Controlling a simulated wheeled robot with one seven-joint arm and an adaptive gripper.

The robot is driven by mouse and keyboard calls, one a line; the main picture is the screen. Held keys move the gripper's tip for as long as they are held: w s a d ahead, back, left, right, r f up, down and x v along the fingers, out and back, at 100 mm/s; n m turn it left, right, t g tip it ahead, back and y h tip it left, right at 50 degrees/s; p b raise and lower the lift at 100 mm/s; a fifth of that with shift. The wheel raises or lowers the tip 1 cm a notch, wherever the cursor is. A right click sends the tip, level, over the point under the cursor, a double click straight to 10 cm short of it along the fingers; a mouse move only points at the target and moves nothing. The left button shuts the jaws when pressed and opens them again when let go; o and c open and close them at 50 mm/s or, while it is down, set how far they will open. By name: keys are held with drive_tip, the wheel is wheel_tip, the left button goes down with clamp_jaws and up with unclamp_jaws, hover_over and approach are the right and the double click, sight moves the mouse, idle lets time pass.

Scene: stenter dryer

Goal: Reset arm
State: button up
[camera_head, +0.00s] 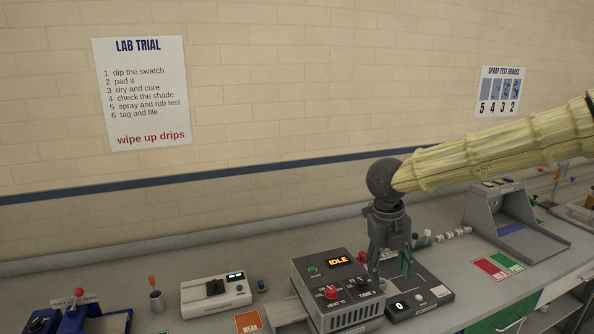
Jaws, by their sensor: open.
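My gripper (390,272) hangs pointing down at the end of my arm, which reaches in from the right under a pale yellow ribbed cover. Its fingers are apart, with nothing seen between them. It is in front of the dryer box (308,275) and the dark flat device (437,296) as seen here. I cannot tell its exact height above them. The dryer's display reads IDLE, and it has a red knob (331,292) and a green button.
A white device (216,295) and a cup (157,301) stand left of the dryer. A blue device (95,318) is at the lower left. A grey booth (505,220) and red and green cards (492,267) are on the right. The wall behind carries posters (143,92).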

drive_tip(key=s+d+f+n+t+h, duration=0.1)
drive_tip(key=s+d+f+n, duration=0.15)
drive_tip(key=f+n, duration=0.6)
drive_tip(key=s+d+f+n+t+h, duration=0.1)
drive_tip(key=s+f+n+t, duration=0.15)
drive_tip(key=f, duration=1.05)
drive_tip(key=s+d+f+n+h, duration=0.1)
drive_tip(key=s+f+n, duration=0.3)
drive_tip(key=f+n, duration=0.5)
drive_tip(key=s+a+f+n+g+y, duration=0.15)
drive_tip(key=s+f+n, duration=0.35)
drive_tip(key=s, duration=0.5)
drive_tip(key=s+f+n+g+y, duration=0.15)
drive_tip(key=s+f+n, duration=0.3)
drive_tip(key=s, duration=0.45)
drive_tip(key=s+a+f+n+g+y, duration=0.1)
drive_tip(key=s+f+n+y, duration=0.1)
drive_tip(key=s+f+n, duration=0.6)
wheel_tip(320, 180, down, 8)
drive_tip(key=s+m+b, duration=0.1)
drive_tip(key=m+b, duration=0.2)
drive_tip(key=b, duration=0.7)
drive_tip(key=shift+s+a, duration=0.25)
drive_tip(key=shift+r, duration=0.1)
